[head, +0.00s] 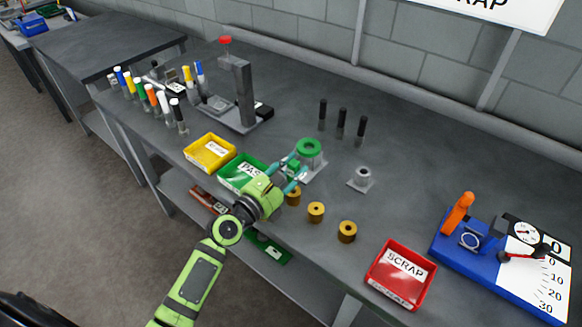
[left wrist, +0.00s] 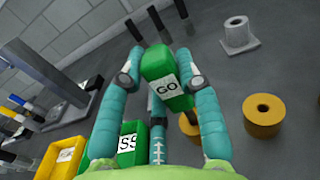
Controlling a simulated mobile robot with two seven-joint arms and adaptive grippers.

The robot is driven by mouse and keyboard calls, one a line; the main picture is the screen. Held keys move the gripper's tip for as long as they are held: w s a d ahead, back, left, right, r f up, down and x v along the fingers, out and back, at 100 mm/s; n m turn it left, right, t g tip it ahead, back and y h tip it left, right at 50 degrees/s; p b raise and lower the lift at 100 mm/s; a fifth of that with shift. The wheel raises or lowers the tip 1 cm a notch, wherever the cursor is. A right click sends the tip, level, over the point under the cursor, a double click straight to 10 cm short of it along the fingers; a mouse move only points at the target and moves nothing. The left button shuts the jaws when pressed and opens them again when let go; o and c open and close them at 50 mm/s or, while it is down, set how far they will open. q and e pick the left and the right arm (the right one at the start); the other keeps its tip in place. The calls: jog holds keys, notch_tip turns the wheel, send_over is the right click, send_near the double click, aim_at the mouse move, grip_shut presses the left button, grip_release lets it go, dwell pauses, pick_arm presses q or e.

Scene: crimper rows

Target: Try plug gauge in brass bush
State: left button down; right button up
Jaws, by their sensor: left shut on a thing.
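My left gripper (head: 293,172) is shut on the green plug gauge (left wrist: 168,80), whose block-shaped handle has a white GO label. The gauge's lower end is hidden in the left wrist view. Three brass bushes stand in a row along the bench's front: a near one (head: 293,197) partly behind my gripper, a middle one (head: 316,211) and a right one (head: 347,231). One bush (left wrist: 262,115) shows its dark bore in the left wrist view. I cannot tell the gap between gauge and bushes. My right gripper is not in view.
Yellow (head: 210,152), green PASS (head: 232,180) and red SCRAP (head: 400,278) trays line the front. Black pins (head: 342,122) stand at the back; a blue dial fixture (head: 470,245) is right.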

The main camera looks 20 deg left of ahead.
aim_at(291, 162)
pick_arm(q)
jog(key=shift+f+b, duration=0.4)
jog(key=shift+f, duration=0.15)
dwell(0.7)
jog(key=shift+f+b, duration=0.7)
jog(key=shift+f, duration=0.05)
dwell(0.3)
jog(key=shift+r, duration=0.15)
dwell(0.7)
jog(key=shift+r+p, duration=3.5)
jog(key=shift+p, duration=0.4)
